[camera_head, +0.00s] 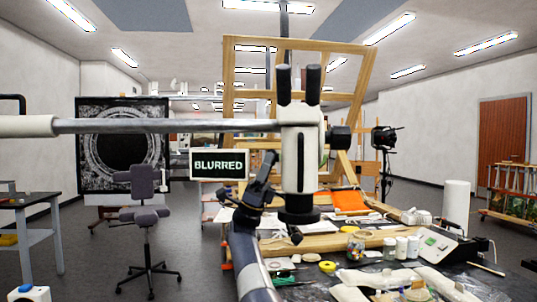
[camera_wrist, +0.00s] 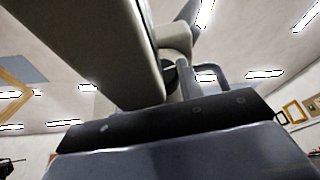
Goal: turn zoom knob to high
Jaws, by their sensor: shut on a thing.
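The microscope (camera_head: 299,160) is a white upright body with two black eyepieces, hung from a long horizontal boom. A dark knob (camera_head: 339,140) sticks out on its right side in the head view. My gripper (camera_head: 268,163) is raised against the left side of the microscope body, tilted upward. It is shut on what looks like the zoom knob (camera_wrist: 170,73), a small dark round part beside the pale body in the wrist view. My gripper and the body hide most of this knob, and I cannot read its setting. A black sign (camera_head: 219,164) left of the microscope reads "BLURRED".
A wooden easel (camera_head: 300,47) stands behind the microscope. The table below holds jars (camera_head: 389,248), a white roll (camera_head: 456,205) and an orange cloth (camera_head: 348,201). A chair (camera_head: 145,215) stands on open floor at left.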

